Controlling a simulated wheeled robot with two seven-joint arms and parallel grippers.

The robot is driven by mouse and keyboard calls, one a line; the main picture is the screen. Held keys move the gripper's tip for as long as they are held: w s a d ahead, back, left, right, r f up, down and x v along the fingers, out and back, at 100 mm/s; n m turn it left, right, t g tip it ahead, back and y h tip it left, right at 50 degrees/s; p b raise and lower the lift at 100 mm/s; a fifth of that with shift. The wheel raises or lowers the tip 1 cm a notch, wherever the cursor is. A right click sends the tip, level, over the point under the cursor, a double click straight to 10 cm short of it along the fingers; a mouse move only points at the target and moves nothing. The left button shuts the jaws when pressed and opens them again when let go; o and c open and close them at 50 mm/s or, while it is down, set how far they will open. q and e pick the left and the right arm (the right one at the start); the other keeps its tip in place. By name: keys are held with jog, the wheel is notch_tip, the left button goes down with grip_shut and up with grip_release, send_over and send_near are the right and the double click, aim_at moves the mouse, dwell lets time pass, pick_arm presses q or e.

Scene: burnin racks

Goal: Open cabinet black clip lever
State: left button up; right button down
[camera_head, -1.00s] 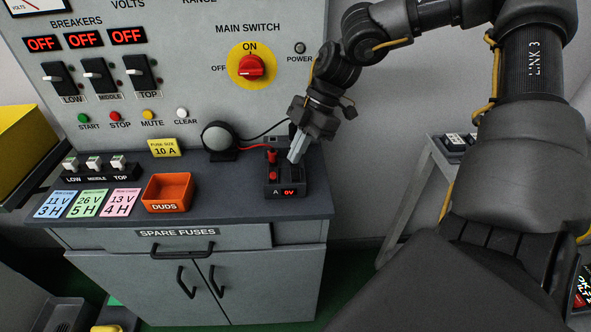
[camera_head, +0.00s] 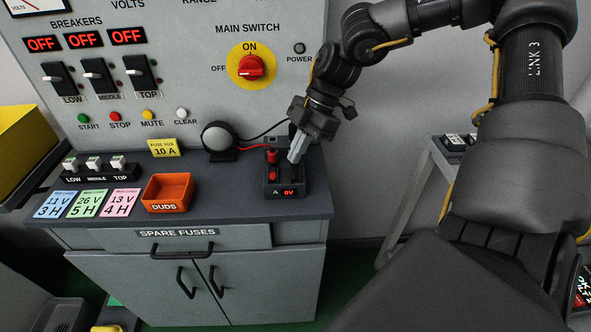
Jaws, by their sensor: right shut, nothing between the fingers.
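A small black test device (camera_head: 287,190) stands at the right end of the cabinet top. It has a red display and a red clip lever (camera_head: 272,157) standing upright on its left side. The black clip lever is not clearly visible; the device's right side, where my right gripper is, is dark and partly covered. My right gripper (camera_head: 293,160) is shut and empty, its fingers pointing down at the right rear of the device. I cannot tell whether the fingertips touch it. My left gripper is not in view.
A round grey buzzer (camera_head: 219,137) with red and black wires stands left of the device. An orange DUDS bin (camera_head: 168,192) and several coloured cards are farther left. The panel with the red main switch (camera_head: 251,67) rises behind. The cabinet top between bin and device is clear.

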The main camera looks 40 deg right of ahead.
dwell(0.6)
jog(key=shift+f+b, duration=0.8)
jog(key=shift+f, duration=0.1)
dwell(0.3)
jog(key=shift+r+p, duration=1.65)
jog(key=shift+r, duration=0.95)
